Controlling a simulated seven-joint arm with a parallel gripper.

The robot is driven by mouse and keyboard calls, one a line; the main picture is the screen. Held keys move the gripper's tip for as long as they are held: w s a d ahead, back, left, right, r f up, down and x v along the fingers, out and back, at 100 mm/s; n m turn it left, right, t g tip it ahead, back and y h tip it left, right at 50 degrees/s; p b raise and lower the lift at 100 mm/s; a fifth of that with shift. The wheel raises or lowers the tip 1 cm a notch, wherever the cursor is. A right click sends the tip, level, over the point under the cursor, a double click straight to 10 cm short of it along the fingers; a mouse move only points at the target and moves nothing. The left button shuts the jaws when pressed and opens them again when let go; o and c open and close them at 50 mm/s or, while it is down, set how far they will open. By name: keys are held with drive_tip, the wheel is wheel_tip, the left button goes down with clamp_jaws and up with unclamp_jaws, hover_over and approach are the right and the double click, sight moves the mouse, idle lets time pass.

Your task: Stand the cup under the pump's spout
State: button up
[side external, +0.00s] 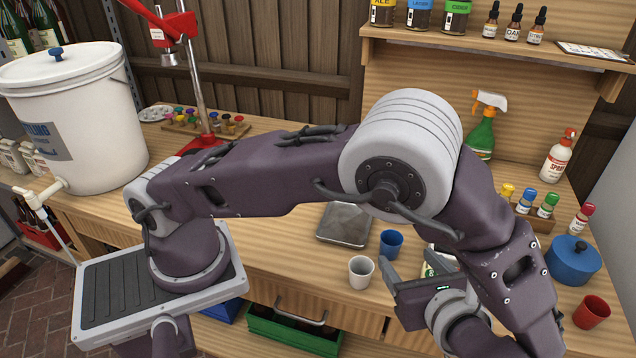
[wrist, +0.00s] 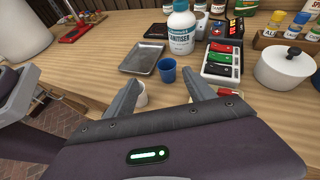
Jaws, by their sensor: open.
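A white cup (side external: 361,270) stands upright on the wooden bench, just in front of a blue cup (side external: 391,244). In the wrist view the white cup (wrist: 142,96) shows beside the left finger, partly hidden by it, and the blue cup (wrist: 167,70) stands just beyond the fingertips. A white sanitiser bottle (wrist: 181,30) stands behind the blue cup; its top is cut off by the picture edge, so no spout shows. My gripper (wrist: 164,84) is open and empty, low over the bench. In the side view my gripper (side external: 412,274) is right of the white cup.
A grey metal tray (side external: 344,224) lies left of the blue cup. A switch box (wrist: 222,61) stands right of the bottle. A red cup (side external: 591,312) and a blue lidded pot (side external: 573,260) stand at the right. A large white bucket (side external: 75,120) is at the far left.

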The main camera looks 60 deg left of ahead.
drive_tip(key=s+a+r+n+g+h, duration=0.4)
drive_tip(key=s+a+r+n+h, duration=0.15)
drive_tip(key=a+r+n, duration=0.45)
drive_tip(key=s+a+r+n+t+h, duration=0.1)
drive_tip(key=s+r+n+t+h, duration=0.4)
drive_tip(key=s+r+n, duration=0.3)
drive_tip(key=s+n+h, duration=0.1)
drive_tip(key=s+n, duration=0.2)
drive_tip(key=shift+s+h, duration=0.2)
drive_tip(key=shift+h, duration=0.15)
